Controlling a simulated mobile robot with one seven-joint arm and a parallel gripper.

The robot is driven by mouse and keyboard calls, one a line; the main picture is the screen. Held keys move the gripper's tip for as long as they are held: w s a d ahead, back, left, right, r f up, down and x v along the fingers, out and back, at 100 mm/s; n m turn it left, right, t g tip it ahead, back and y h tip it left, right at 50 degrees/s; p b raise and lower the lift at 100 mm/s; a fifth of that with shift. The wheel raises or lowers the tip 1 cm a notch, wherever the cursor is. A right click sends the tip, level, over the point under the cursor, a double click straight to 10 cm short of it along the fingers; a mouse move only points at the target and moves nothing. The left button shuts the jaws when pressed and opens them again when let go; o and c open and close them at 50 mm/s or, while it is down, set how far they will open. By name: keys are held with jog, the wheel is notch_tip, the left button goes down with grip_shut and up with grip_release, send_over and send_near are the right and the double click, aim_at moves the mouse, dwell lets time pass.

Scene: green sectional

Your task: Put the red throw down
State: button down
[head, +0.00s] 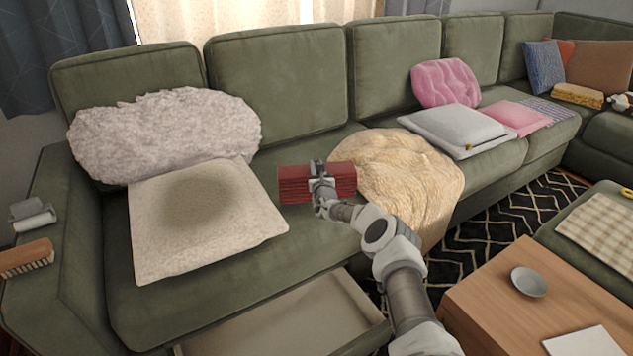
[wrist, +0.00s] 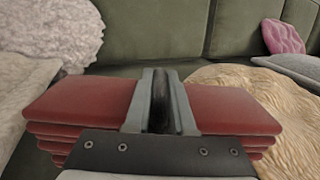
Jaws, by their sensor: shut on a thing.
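The red throw (head: 293,186) is a folded, layered stack held in my gripper (head: 317,172) over the green sofa seat. It lies between the cream square cushion on the left and the tan fluffy throw on the right. In the wrist view the red throw (wrist: 80,103) sticks out on both sides of my gripper (wrist: 160,85), whose fingers are closed across its middle. I cannot tell whether its underside touches the seat.
The green sofa (head: 275,85) holds a cream cushion (head: 165,240), a shaggy pale pillow (head: 160,135), a tan throw (head: 410,170), a grey cushion (head: 450,128) and a pink pillow (head: 445,82). An open drawer (head: 290,325) juts out below. A wooden table (head: 500,290) stands right.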

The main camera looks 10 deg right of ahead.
jog(key=shift+f+b, duration=1.25)
jog(key=shift+f, duration=0.65)
jog(key=shift+f, duration=0.15)
jog(key=c, duration=0.8)
grip_release()
jog(key=shift+f, duration=0.1)
jog(key=shift+o, duration=0.2)
